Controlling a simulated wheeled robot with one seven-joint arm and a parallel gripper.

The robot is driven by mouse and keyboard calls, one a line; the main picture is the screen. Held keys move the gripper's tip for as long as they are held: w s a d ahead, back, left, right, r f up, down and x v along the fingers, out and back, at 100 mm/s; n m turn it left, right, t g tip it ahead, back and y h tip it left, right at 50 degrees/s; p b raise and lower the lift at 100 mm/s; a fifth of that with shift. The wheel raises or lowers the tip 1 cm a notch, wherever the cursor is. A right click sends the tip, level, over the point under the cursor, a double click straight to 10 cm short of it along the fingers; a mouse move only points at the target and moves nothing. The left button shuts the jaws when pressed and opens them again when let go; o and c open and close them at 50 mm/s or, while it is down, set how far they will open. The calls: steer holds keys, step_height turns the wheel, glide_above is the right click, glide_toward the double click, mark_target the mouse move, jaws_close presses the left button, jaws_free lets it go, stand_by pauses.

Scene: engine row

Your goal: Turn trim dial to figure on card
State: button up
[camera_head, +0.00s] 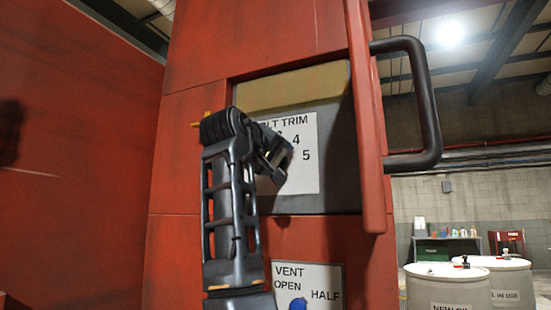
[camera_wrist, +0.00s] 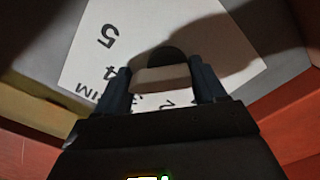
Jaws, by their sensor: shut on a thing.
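The white trim plate (camera_head: 307,170) sits in a recess of the red casing. Its heading reads "…LT TRIM", partly covered, and the figures 4 and 5 show at its right. My gripper (camera_head: 277,166) is at the plate and covers its left part and the dial in the head view. In the wrist view my gripper (camera_wrist: 162,80) is shut on the trim dial (camera_wrist: 165,54), whose dark round edge and pale grip show between the fingers. The figures 5, 4 and 2 show upside down around it. The dial's pointer is hidden. I see no separate card with a figure.
A red door edge (camera_head: 366,120) with a dark bar handle (camera_head: 430,110) stands close right of the recess. Below is a vent plate (camera_head: 322,284) marked OPEN and HALF, with a blue knob (camera_head: 298,304). White drums (camera_head: 440,285) stand at far right.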

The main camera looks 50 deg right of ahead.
steer(key=o, duration=1)
steer(key=b+v, duration=0.2)
steer(key=v, duration=0.6)
steer(key=shift+r, duration=0.1)
